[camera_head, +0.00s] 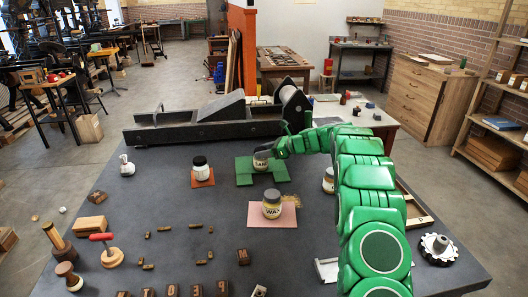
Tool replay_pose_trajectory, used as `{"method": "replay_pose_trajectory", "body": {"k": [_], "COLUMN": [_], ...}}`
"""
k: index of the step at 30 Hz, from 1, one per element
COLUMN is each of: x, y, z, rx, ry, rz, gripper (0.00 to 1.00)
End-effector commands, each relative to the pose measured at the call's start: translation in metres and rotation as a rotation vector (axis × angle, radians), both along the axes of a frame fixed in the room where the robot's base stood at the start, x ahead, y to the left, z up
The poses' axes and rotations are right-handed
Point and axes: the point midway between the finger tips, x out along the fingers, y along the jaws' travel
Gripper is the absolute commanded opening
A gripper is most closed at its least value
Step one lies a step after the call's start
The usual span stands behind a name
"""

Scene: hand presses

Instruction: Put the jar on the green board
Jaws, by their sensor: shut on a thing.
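A small pale jar (261,164) with a dark-lettered label, only partly readable, is at the green board (244,178). My gripper (266,151) comes in from the right and is shut on this jar near its top, which the fingers partly hide. The jar looks upright over the middle of the board. I cannot tell whether its base rests on the board or hangs just above it. The board lies flat on the dark table.
A wax jar (271,205) stands on a pink board (285,216). Another jar (328,180) is partly behind my arm. A long dark press (210,124) lies behind the green board.

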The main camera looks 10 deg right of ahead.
Motion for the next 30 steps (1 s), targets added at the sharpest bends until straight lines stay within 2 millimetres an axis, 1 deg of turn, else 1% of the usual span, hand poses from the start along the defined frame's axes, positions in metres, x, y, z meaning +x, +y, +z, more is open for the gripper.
{"method": "replay_pose_trajectory", "body": {"k": [8,9,13,14,25,28,30], "x": [0.0,0.0,0.0,0.0,0.0,-0.004,-0.008], "y": [0.001,0.001,0.001,0.001,-0.001,-0.009,-0.019], "z": [-0.001,-0.001,-0.001,-0.001,0.002,0.007,0.012], "rx": [0.0,0.0,0.0,0.0,-0.001,0.0,-0.001], "ry": [-0.001,-0.001,-0.001,-0.001,-0.002,-0.003,-0.004], "rz": [0.0,0.0,0.0,0.0,-0.001,-0.002,-0.004], "gripper": [0.09,0.58,0.77,0.8,0.8,0.8,0.8]}}
